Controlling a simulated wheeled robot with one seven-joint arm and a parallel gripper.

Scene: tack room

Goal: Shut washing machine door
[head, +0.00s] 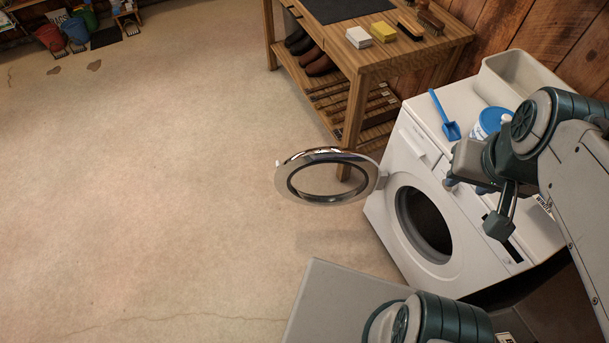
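The white washing machine (393,215) stands at the right with its front turned to the left. Its round door (289,182), a chrome ring around a clear pane, stands wide open. It juts out to the left from the hinge at the far side of the dark drum opening (425,222). My gripper (466,185) is over the machine's top front edge, to the right of the door and apart from it. No held object shows.
On the machine are a blue scoop (447,118), a blue-lidded tub (492,122) and a pale bin (520,78). A wooden bench (385,62) with brushes and shoes stands behind the door. The floor (170,190) to the left is open.

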